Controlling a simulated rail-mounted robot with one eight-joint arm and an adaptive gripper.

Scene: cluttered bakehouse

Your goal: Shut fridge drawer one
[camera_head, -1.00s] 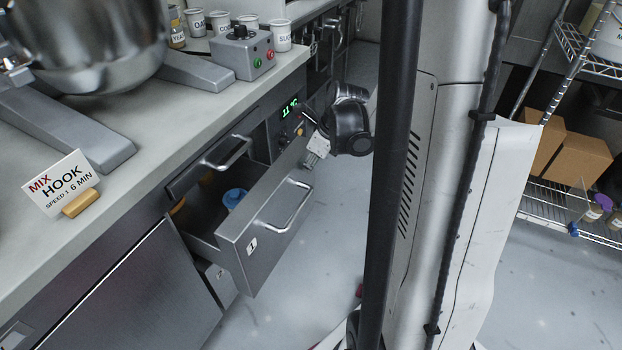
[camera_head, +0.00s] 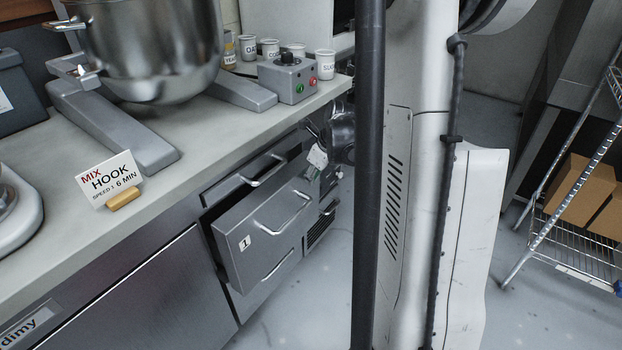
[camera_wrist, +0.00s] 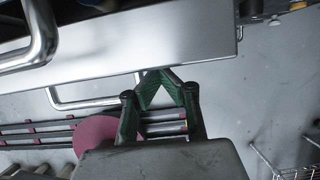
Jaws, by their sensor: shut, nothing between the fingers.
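Fridge drawer one (camera_head: 262,232), a grey steel front with a bar handle and a "1" label, stands partly out from the under-counter unit in the head view. Its inside is mostly hidden. My gripper (camera_head: 313,168) is at the drawer's right end, with its fingertips hard to make out there. In the wrist view my gripper (camera_wrist: 161,72) has green-padded fingers that meet at the tips. They are empty and lie at the edge of a bright steel panel (camera_wrist: 130,42); whether they touch it is unclear.
Another drawer with a bar handle (camera_head: 265,172) sits above drawer one, and a lower handle (camera_head: 279,265) shows beneath. The counter carries a mixer bowl (camera_head: 150,50), a HOOK card (camera_head: 110,180) and a control box (camera_head: 288,78). A wire shelf (camera_head: 580,255) stands right.

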